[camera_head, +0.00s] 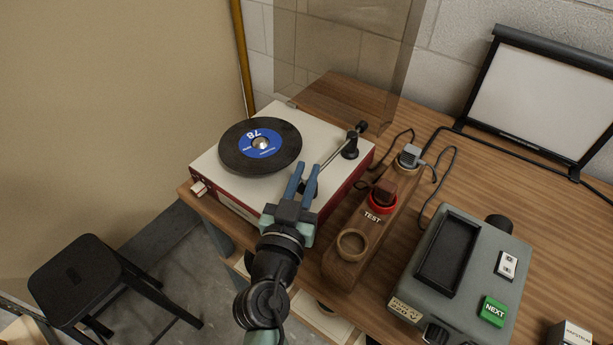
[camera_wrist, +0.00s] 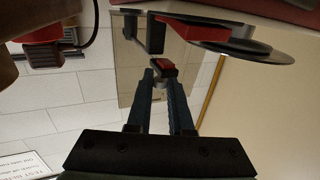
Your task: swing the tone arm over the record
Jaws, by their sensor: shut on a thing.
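The turntable (camera_head: 215,165) has a cream top and red sides and stands at the left of the wooden bench. A black record (camera_head: 237,161) with a blue label lies on it, and its dark edge shows in the wrist view (camera_wrist: 268,50). The thin tone arm (camera_head: 332,154) runs from its pivot at the right rear towards the front. My gripper (camera_head: 303,170) is over the front right of the deck, right of the record. Its blue fingers are shut on the tone arm's head end, a small red and black piece in the wrist view (camera_wrist: 162,69). The fingers partly hide this end.
A clear, tinted lid (camera_head: 345,55) stands raised behind the deck. A wooden holder (camera_head: 344,270) with a red TEST button (camera_head: 382,203) is close on the right. A grey box (camera_head: 478,245) with a green NEXT button (camera_head: 493,311) stands farther right. A black stool (camera_head: 80,280) is at lower left.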

